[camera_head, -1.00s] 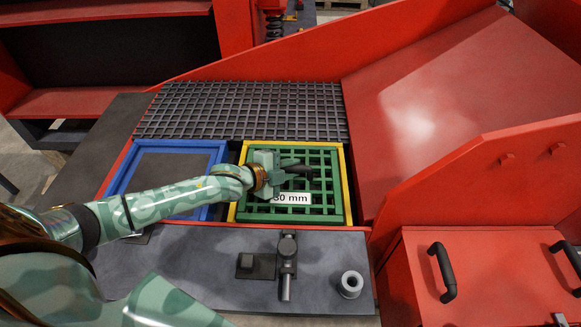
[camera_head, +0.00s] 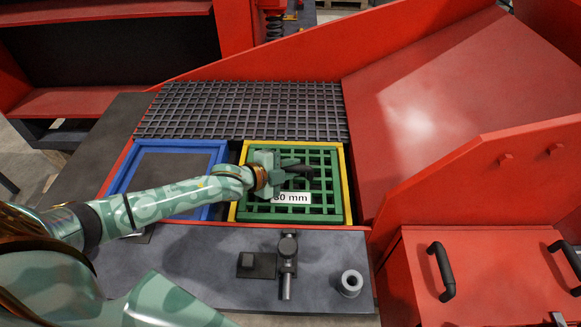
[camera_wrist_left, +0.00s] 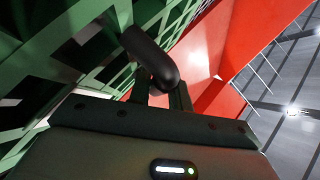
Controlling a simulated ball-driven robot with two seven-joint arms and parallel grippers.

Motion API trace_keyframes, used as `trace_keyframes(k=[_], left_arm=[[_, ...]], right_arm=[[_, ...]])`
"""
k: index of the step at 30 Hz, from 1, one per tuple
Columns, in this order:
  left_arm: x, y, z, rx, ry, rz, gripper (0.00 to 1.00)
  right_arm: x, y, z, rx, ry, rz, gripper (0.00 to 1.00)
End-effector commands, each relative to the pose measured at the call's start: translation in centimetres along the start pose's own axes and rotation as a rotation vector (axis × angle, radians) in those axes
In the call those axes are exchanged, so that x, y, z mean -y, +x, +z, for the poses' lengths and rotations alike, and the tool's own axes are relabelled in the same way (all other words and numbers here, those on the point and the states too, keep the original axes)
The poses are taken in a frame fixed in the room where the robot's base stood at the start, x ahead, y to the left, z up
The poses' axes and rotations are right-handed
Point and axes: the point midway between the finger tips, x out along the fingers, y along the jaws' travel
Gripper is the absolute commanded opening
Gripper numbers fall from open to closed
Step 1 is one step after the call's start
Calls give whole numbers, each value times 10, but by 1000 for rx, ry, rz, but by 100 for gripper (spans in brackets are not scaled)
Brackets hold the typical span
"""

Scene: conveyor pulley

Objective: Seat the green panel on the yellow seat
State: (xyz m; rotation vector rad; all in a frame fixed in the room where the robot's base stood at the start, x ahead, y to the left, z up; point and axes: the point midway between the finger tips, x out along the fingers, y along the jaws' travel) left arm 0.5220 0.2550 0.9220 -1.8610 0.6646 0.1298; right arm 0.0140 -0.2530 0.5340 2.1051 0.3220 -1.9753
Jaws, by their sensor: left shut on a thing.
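The green panel (camera_head: 325,208) is a grid with a white label reading "30 mm", its first character partly covered by my arm. It lies over the yellow seat (camera_head: 348,190), whose rim shows around it on several sides. I cannot tell whether the panel is fully down. My left gripper (camera_head: 300,172) is shut on the panel's black handle near its middle. In the left wrist view the handle (camera_wrist_left: 150,60) stands at the jaws, with the green grid (camera_wrist_left: 60,50) beside it. My right gripper is not in view.
A blue frame (camera_head: 215,150) with a dark inner surface lies left of the yellow seat. A dark grid (camera_head: 245,110) lies behind both. A red chute (camera_head: 450,100) rises at the right. A clamp (camera_head: 288,262) and a grey ring (camera_head: 350,284) stand on the front ledge.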

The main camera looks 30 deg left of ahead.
Motion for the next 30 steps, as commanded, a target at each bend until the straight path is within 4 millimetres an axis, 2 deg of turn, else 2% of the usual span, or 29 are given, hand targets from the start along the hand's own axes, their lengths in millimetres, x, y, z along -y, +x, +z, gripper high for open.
trace_keyframes(k=[30], left_arm=[[-4,4,2,-4,-1,-6,0]], right_arm=[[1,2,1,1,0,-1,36]])
